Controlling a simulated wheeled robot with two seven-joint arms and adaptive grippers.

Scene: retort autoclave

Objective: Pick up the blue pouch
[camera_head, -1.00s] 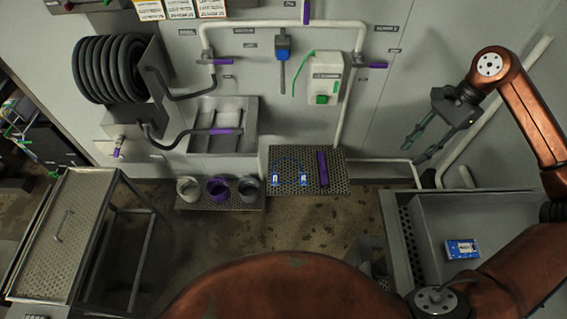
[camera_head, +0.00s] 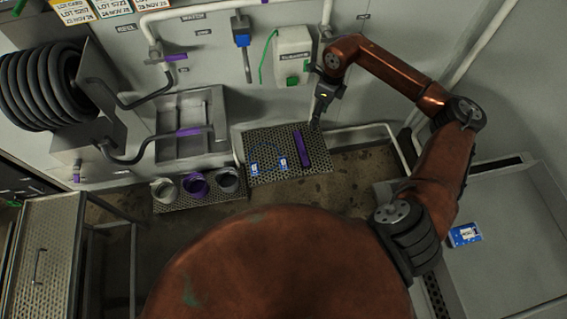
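The blue pouch (camera_head: 464,235), blue with a white label, lies flat in the grey sink-like basin (camera_head: 510,205) at the right. My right gripper (camera_head: 317,112) is up and to the left of it, in front of the wall by the white box, well apart from the pouch. Its fingers point down and are seen nearly edge-on, so their opening is hidden. No pouch shows at the fingers. My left gripper is out of view.
A perforated shelf (camera_head: 315,172) holds a purple bar (camera_head: 301,149) and two small blue-white tags. Several jugs, one purple (camera_head: 196,186), stand left of it. A metal cart (camera_head: 45,235) is at the lower left. The white box (camera_head: 293,52) hangs on the wall.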

